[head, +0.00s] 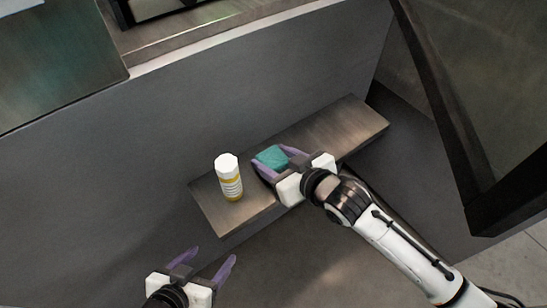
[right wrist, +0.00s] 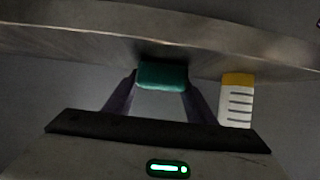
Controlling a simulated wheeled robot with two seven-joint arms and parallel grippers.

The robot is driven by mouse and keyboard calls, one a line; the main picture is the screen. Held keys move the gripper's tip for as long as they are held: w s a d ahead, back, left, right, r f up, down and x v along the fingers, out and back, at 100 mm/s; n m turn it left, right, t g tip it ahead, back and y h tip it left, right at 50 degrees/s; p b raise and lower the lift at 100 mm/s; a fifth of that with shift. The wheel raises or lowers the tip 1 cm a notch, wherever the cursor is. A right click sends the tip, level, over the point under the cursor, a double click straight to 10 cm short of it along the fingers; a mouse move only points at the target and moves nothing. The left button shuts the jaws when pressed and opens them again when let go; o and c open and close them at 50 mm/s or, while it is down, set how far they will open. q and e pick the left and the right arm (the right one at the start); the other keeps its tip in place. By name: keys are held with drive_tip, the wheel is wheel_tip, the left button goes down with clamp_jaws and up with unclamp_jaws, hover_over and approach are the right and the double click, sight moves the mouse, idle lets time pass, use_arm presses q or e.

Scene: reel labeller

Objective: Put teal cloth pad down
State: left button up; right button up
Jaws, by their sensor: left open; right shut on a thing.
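The teal cloth pad (head: 271,157) is between the purple fingers of my right gripper (head: 276,164), which is shut on it, over the brown shelf (head: 335,133). In the right wrist view the teal pad (right wrist: 162,76) sits at the fingertips, close to the shelf surface (right wrist: 200,50); I cannot tell whether it touches. My left gripper (head: 208,260) is open and empty, below and left of the shelf in the head view.
A white bottle with a yellow band (head: 230,178) stands on the shelf left of the pad; it also shows in the right wrist view (right wrist: 236,100). The shelf's right part is clear. A grey wall (head: 150,140) rises behind it. A dark-framed panel (head: 470,110) stands at the right.

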drive_tip(key=shift+f, duration=0.15)
drive_tip(key=o, duration=0.9)
drive_tip(key=shift+o, duration=1.1)
